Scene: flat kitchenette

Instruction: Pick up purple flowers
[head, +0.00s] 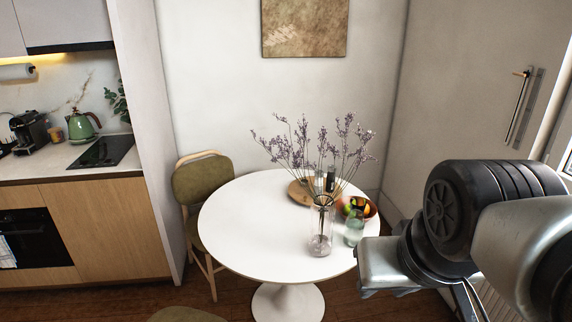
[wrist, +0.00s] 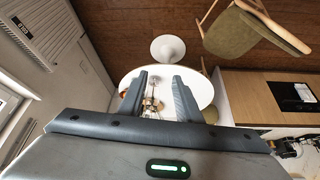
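The purple flowers (head: 318,143) are thin branching stems standing upright in a clear glass vase (head: 320,232) on the round white table (head: 240,225). The vase stands near the table's front right part. My gripper (wrist: 160,76) is open and empty in the wrist view, with its two dark fingers apart. Past the fingers the table (wrist: 203,92) shows upside down, with small items between them that are hard to make out. In the head view my arm is at the right and its end is beside the table's right edge, apart from the flowers. The fingertips do not show clearly there.
A greenish glass (head: 354,228) stands right beside the vase, and a fruit bowl (head: 371,209) is behind it. A round wooden board (head: 299,193) lies behind the vase. A green chair (head: 203,184) stands at the table's left. The table's left side is clear.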

